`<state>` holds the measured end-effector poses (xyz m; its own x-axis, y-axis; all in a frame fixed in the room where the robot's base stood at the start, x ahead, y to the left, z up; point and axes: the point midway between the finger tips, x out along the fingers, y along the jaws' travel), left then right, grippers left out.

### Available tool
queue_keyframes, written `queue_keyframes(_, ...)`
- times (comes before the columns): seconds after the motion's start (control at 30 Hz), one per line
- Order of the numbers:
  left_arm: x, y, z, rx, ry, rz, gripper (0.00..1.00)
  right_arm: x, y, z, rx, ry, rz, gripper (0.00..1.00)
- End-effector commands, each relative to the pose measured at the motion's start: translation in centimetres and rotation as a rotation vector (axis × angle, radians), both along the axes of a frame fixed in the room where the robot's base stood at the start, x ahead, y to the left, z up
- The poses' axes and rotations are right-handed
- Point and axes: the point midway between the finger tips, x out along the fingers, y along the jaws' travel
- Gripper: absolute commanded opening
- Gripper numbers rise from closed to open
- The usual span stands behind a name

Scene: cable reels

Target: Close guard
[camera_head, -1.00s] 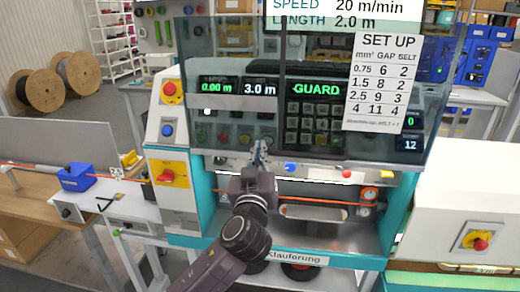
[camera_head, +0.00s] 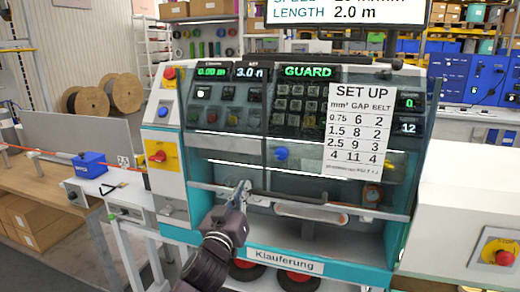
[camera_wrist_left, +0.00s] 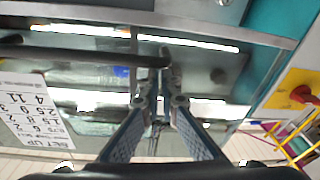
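The guard (camera_head: 225,150) is a clear panel on the front of the machine, with a white SET UP sheet (camera_head: 352,130) on it. It hangs over the lower keypad area and the upper work opening. Its dark handle bar (camera_head: 300,198) runs along the lower edge. The display (camera_head: 308,72) reads GUARD. My left gripper (camera_head: 241,188) is at the left end of the handle. In the left wrist view its fingertips (camera_wrist_left: 160,98) are a small gap apart, close to the end of the handle bar (camera_wrist_left: 85,62); contact is unclear. My right gripper is out of view.
The work opening (camera_head: 290,238) lies below the guard, above the Klauferung label. A side bench with a blue box (camera_head: 88,165) stands left. A white cabinet with a red button (camera_head: 500,256) stands right. Cable reels (camera_head: 125,93) are at the back left.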

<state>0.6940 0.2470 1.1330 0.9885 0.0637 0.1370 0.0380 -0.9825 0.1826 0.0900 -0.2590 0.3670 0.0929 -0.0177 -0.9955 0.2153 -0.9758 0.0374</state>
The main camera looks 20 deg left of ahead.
Motion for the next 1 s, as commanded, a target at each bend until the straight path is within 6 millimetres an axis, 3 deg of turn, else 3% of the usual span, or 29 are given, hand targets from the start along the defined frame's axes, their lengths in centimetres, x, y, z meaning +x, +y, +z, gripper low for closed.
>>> queue_keyframes(0.03,0.0,-0.1,-3.0,-0.007,0.01,-0.004,0.0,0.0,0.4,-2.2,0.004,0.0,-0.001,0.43)
queue_keyframes(0.1,0.0,0.0,-4.6,-0.007,0.009,-0.004,0.0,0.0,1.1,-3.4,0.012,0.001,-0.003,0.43)
queue_keyframes(0.3,0.1,0.1,-8.1,-0.004,0.009,-0.001,0.0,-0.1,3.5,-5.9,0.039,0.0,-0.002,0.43)
queue_keyframes(0.4,0.1,0.1,-9.2,-0.004,0.009,-0.001,0.0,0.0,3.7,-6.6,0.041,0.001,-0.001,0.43)
queue_keyframes(0.6,0.1,0.2,-10.2,-0.003,0.007,-0.001,0.0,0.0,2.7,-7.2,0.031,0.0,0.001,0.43)
queue_keyframes(1.0,0.1,0.2,-10.2,-0.002,0.006,0.001,0.0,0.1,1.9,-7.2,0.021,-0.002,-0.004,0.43)
